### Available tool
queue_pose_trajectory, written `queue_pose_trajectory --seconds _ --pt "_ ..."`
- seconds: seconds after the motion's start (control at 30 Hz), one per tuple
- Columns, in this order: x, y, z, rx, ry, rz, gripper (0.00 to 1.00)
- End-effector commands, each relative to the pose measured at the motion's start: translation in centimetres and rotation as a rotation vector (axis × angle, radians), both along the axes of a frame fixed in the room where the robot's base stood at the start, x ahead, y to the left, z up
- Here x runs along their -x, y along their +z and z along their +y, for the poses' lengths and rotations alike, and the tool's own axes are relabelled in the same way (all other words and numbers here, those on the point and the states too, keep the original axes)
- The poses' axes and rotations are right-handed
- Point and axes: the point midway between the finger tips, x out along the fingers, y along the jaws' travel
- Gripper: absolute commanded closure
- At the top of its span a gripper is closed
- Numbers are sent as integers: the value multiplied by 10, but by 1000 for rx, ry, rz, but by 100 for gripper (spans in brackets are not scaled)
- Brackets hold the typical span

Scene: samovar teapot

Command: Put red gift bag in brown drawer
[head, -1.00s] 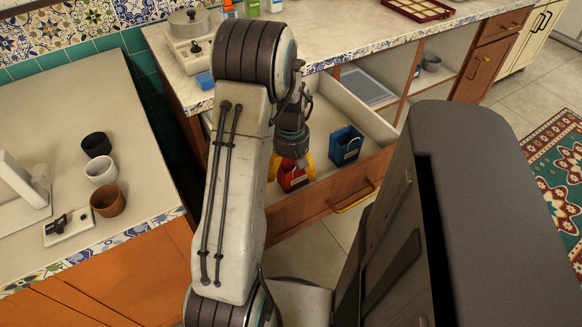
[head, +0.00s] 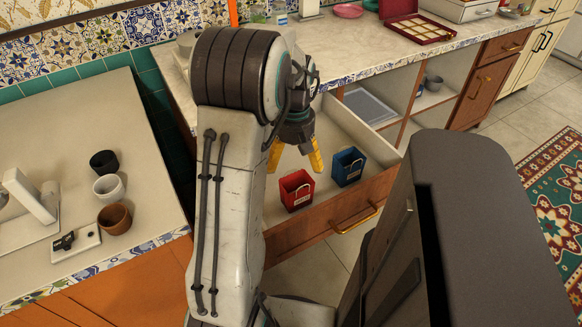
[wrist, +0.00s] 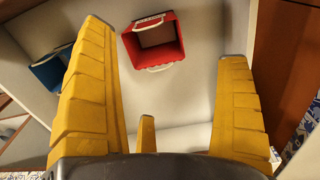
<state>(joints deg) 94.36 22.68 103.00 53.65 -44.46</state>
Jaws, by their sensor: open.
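The red gift bag (head: 297,190) stands upright inside the open brown drawer (head: 318,222), near its front panel. In the wrist view the red gift bag (wrist: 155,42) shows from above, its mouth open and white handles spread, on the pale drawer floor. My gripper (head: 294,160) is over the drawer, above and behind the bag, open and empty. In the wrist view its yellow fingers (wrist: 168,75) are wide apart, and the bag lies beyond their tips, clear of them.
A blue gift bag (head: 348,166) stands in the drawer right of the red one. The marble counter (head: 375,52) lies behind the drawer. Black, white and brown cups (head: 114,218) stand on the left counter. A red box (head: 421,27) lies open on the back counter.

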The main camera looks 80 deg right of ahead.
Motion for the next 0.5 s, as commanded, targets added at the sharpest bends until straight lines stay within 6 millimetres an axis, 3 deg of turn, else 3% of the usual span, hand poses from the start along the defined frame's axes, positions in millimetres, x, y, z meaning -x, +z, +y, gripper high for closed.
queue_pose_trajectory --seconds 0.4,0.5 --pt "-1 8 1 0 1 0 6" --pt "-10 11 2 4 16 0 6"
